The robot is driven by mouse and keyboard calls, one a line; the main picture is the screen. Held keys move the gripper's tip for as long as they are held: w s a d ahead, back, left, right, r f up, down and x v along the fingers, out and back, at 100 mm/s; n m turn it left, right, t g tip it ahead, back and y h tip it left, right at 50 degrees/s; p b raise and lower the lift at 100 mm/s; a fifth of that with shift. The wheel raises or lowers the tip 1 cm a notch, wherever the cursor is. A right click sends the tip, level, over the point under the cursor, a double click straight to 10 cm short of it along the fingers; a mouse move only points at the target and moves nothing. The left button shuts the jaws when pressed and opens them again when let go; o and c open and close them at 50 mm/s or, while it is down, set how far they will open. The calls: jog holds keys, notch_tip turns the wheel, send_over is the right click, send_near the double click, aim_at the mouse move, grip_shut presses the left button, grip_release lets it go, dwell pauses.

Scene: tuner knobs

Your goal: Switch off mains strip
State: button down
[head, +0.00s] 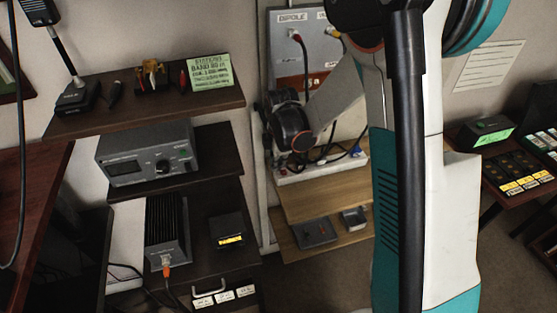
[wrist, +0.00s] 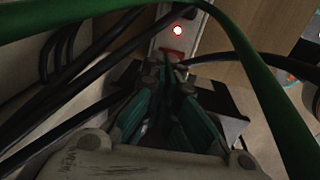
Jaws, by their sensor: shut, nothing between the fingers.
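The mains strip (head: 322,172) is a pale bar with dark plugs and cables, at the back of the wooden shelf in the head view. In the wrist view the strip (wrist: 200,28) runs away from me, with a lit red lamp (wrist: 177,30) and a red switch (wrist: 172,54) nearer to me. My gripper (wrist: 170,66) is shut and empty, its fingertips close together at the switch's near edge. I cannot tell whether they touch it. The fingers partly cover the switch. In the head view my wrist hangs above the strip's left end, and the fingertips cannot be made out.
Black cables (wrist: 100,50) run close on the left of my fingers, and another cable crosses on the right. A grey panel labelled DIPOLE (head: 305,50) stands behind my arm. A grey radio unit (head: 147,155) sits on the dark shelves at left. The wooden shelf (head: 325,198) has bare room in front of the strip.

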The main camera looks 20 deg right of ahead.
jog(key=shift+f, duration=0.15)
jog(key=shift+w+f+b, duration=0.15)
jog(key=shift+f+b, duration=0.2)
dwell(0.4)
